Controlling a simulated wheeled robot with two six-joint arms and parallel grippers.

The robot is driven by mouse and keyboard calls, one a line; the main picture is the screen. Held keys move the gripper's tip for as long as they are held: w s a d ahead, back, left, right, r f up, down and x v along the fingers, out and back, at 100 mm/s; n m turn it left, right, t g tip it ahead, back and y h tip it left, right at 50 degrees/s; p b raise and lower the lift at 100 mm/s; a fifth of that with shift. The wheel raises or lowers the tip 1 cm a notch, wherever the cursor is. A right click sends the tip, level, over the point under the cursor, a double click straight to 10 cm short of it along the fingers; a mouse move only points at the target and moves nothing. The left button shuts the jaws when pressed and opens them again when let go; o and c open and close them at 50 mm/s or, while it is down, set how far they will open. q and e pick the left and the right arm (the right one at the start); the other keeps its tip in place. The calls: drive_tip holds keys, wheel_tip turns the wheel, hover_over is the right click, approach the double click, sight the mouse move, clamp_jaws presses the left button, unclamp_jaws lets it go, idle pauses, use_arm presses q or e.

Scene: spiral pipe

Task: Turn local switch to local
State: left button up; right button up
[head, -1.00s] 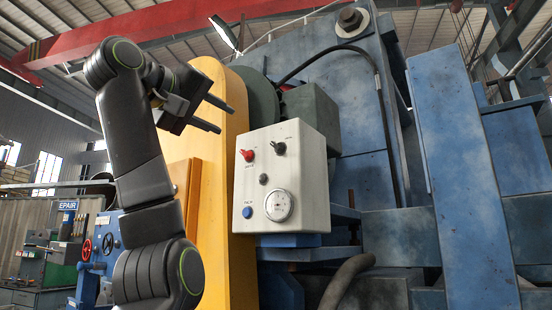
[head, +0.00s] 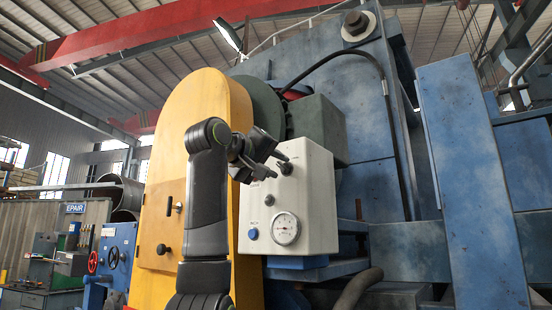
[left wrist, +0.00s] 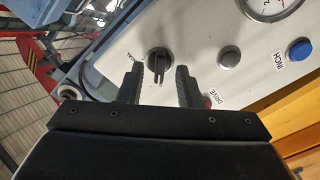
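The local switch is a black rotary knob (head: 286,168) at the top of the white control box (head: 318,215). In the left wrist view the knob (left wrist: 158,62) shows its raised grip bar, beside a small, partly legible label. My left gripper (head: 275,164) is in front of the box's upper part, close to the knob. In the left wrist view its two fingers (left wrist: 160,82) are apart and empty, one on each side of the knob in the picture. I cannot tell whether they touch it. My right gripper is not in view.
The box also carries a gauge (head: 286,228), a blue INCH button (head: 252,234) and a dark round button (left wrist: 229,57). A red control (left wrist: 207,102) labelled DRIVE is mostly hidden behind a finger. A yellow housing (head: 165,215) stands left of the box, blue machinery (head: 465,190) right.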

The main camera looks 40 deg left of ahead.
use_arm(q)
drive_tip(key=shift+w, duration=0.4)
drive_tip(key=shift+c, duration=0.4)
clamp_jaws()
drive_tip(key=shift+m, duration=0.3)
drive_tip(key=m, duration=0.2)
drive_tip(key=shift+m+p, duration=0.4)
drive_tip(key=m+p, duration=0.1)
drive_tip(key=m, duration=0.2)
drive_tip(key=shift+a+r+m, duration=0.1)
drive_tip(key=shift+m, duration=0.3)
drive_tip(key=m+p, duration=0.2)
drive_tip(key=m, duration=0.3)
drive_tip(key=m+p, duration=0.2)
drive_tip(key=m, duration=0.3)
drive_tip(key=shift+s+m, duration=0.1)
drive_tip(key=shift+m, duration=0.3)
